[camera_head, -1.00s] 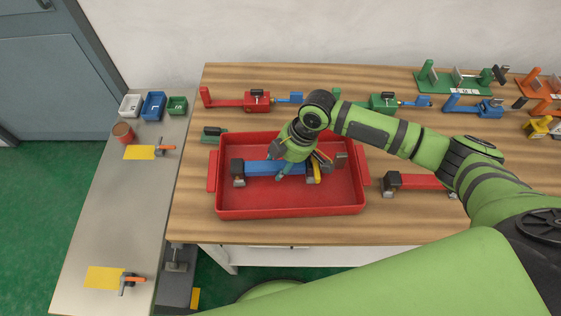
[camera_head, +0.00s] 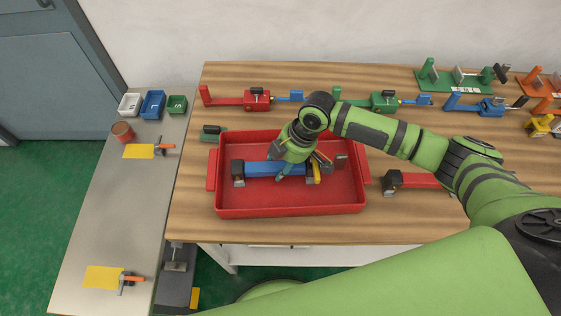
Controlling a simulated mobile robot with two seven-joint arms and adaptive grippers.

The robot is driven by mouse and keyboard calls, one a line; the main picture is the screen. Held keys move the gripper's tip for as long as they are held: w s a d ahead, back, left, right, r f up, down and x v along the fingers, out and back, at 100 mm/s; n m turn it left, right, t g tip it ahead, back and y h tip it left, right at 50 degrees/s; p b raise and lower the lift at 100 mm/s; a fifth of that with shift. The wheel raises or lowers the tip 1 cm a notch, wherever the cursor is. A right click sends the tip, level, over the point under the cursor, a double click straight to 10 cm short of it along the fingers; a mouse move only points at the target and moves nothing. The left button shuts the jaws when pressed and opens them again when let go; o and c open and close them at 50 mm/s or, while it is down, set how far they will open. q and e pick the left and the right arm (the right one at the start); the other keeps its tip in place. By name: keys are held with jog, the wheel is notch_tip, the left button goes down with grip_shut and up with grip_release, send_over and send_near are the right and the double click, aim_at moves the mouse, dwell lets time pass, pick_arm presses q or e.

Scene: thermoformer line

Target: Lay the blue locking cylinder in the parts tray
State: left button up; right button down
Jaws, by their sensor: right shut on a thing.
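The blue locking cylinder (camera_head: 261,169) is a long blue bar with dark end fittings. It lies across the red parts tray (camera_head: 290,211), within the tray's walls; whether it touches the tray floor I cannot tell. My right gripper (camera_head: 290,172) comes down from above and is shut on the bar right of its middle. The gripper hides part of the bar, and its fingertips are partly hidden. A yellow piece (camera_head: 316,173) and a dark end show just right of the fingers. My left gripper is not in view.
Red (camera_head: 257,99), green (camera_head: 383,101) and blue (camera_head: 484,107) clamp units stand along the back of the wooden table (camera_head: 200,215). A red cylinder (camera_head: 412,180) lies right of the tray. A grey side table (camera_head: 100,215) at left holds small bins (camera_head: 153,105) and tools.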

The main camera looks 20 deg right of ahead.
jog(key=c, duration=0.6)
grip_release()
jog(key=shift+c, duration=0.2)
jog(key=shift+o, duration=0.4)
jog(key=v, duration=1.2)
jog(key=shift+s, duration=0.1)
